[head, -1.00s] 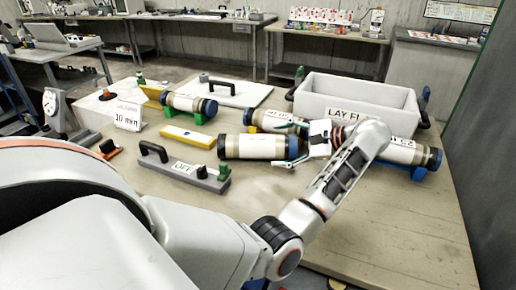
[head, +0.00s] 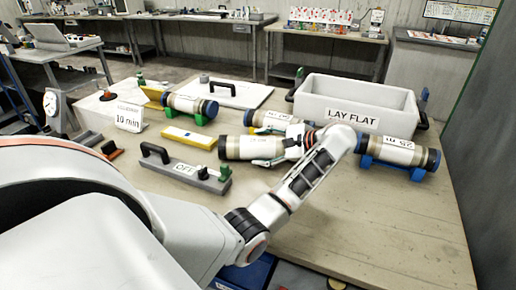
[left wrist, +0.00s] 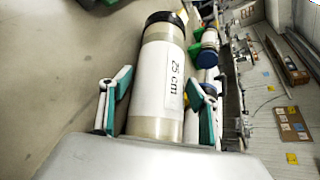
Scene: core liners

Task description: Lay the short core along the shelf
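A core (head: 238,147) with a pale sleeve and dark end cap lies on the table at mid-picture. In the left wrist view this core (left wrist: 160,85) reads "25 cm". My left gripper (head: 270,150) is over its right part. In the left wrist view my left gripper (left wrist: 160,105) has a finger on each side of the core, with what look like gaps between. A white open-topped box (head: 345,118) marked "LAY FLAT" stands at the back right; I see no other clear shelf. My right gripper is not in view.
A grey bar marked "OFF" (head: 188,173), a yellow block (head: 190,138) and a "10 min" sign (head: 128,119) stand left. The right front table is clear.

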